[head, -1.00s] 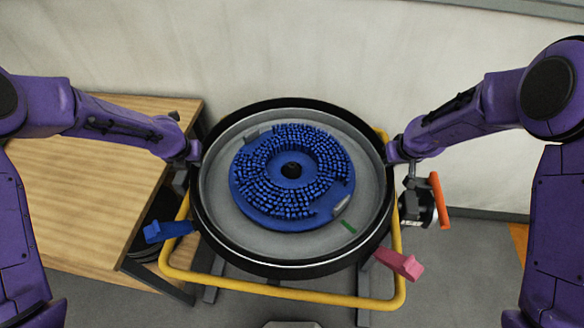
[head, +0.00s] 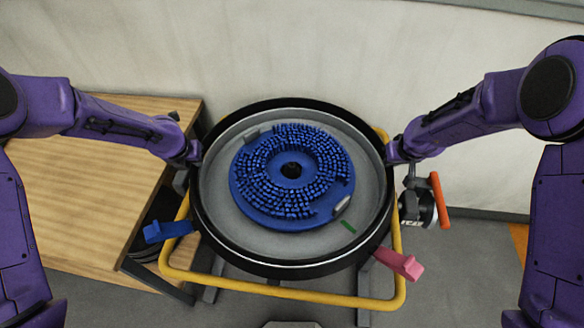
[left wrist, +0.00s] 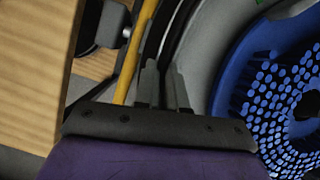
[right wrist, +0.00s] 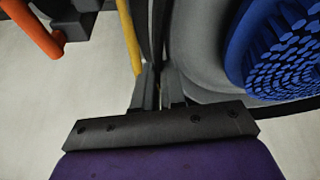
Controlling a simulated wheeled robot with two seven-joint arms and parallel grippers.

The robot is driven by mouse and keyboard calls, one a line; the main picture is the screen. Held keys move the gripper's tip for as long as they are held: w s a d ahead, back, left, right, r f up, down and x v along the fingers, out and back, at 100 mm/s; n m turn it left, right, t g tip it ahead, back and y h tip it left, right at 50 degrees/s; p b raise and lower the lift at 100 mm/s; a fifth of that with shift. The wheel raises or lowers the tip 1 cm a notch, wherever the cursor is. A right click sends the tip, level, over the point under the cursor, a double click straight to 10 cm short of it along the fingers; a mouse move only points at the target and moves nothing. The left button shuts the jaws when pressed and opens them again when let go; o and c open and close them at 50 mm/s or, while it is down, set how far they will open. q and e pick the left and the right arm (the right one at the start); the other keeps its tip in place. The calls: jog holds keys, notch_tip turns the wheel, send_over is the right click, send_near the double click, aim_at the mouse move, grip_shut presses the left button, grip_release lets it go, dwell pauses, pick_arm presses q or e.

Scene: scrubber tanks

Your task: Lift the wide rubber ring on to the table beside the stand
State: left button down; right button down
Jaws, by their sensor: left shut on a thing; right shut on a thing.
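The wide rubber ring (head: 290,103) is a black band around the rim of a round grey pan (head: 225,215). The pan sits in the yellow tube stand (head: 285,292). My left gripper (head: 191,160) is shut on the ring's left side, and its fingers (left wrist: 163,85) straddle the dark edge in the left wrist view. My right gripper (head: 393,158) is shut on the ring's right side, and its fingers (right wrist: 159,88) straddle the edge in the right wrist view. The ring looks about level around the pan. The wooden table (head: 80,200) is at the left.
A blue disc brush (head: 290,170) lies in the pan, with a green mark (head: 348,227) beside it. A blue lever (head: 168,231) and a pink lever (head: 399,263) stick out at the front. An orange-handled part (head: 440,200) is at the right. The visible table top is clear.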

pick_arm(q)
jog(key=shift+w+r, duration=0.15)
jog(key=shift+r, duration=0.05)
pick_arm(e)
jog(key=shift+w+r, duration=0.15)
dwell(0.4)
